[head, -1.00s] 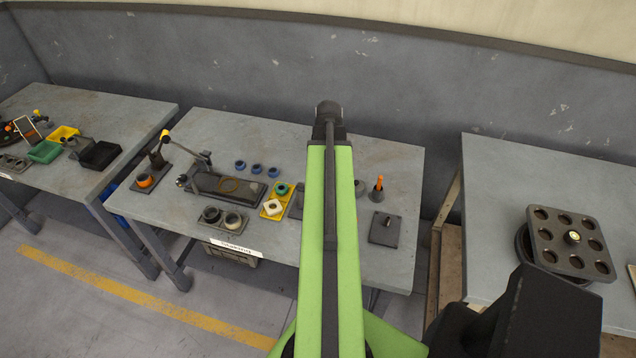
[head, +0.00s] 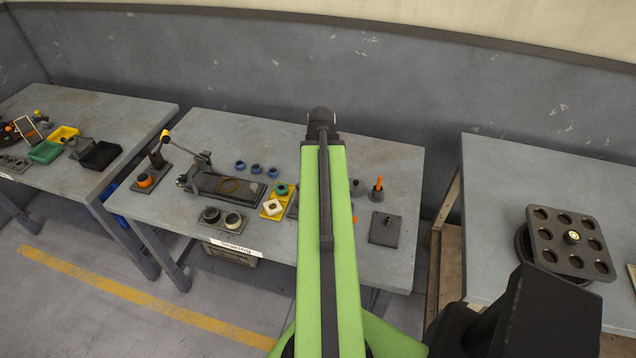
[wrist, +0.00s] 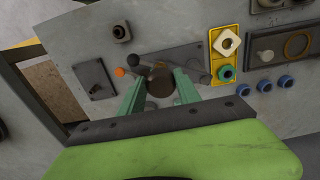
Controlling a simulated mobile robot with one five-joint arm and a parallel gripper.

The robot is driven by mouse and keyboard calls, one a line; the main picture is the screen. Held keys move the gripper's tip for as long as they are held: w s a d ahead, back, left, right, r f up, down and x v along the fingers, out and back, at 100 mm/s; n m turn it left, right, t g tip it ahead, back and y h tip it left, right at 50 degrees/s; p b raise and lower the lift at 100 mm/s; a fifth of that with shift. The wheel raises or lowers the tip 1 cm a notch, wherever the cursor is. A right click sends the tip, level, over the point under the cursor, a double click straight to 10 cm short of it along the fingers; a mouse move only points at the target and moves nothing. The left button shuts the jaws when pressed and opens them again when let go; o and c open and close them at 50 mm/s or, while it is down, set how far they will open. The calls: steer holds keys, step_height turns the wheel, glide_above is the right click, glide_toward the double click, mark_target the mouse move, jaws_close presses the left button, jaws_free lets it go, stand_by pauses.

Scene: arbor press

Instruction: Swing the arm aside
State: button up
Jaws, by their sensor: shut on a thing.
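In the wrist view, my gripper (wrist: 160,97) has its two green fingers on either side of a dark brown round part (wrist: 159,82), shut on it. Dark bars (wrist: 143,66) lie at this part, with a black ball (wrist: 134,58) and an orange knob (wrist: 120,72) beside them. They lie over a dark plate (wrist: 185,58). I cannot tell which of these bars is the arm or how they join. In the head view, my own green arm hides the gripper and most of this device; a small orange spot (head: 355,219) shows beside it.
A yellow tray (head: 270,208) holds a white square nut and a green ring. Blue rings (head: 257,169), a lever press (head: 158,160) and an orange-handled tool (head: 378,188) stand nearby. A dark square plate with a peg (head: 386,230) is to the right.

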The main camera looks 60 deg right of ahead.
steer(key=shift+w+a, duration=0.25)
steer(key=shift+a, duration=0.05)
steer(key=shift+w+a+f+y, duration=0.1)
steer(key=shift+w+a+y, duration=0.3)
steer(key=shift+a, duration=0.5)
steer(key=shift+w+a+y, duration=0.3)
steer(key=shift+w+a, duration=0.15)
steer(key=shift+a, duration=0.4)
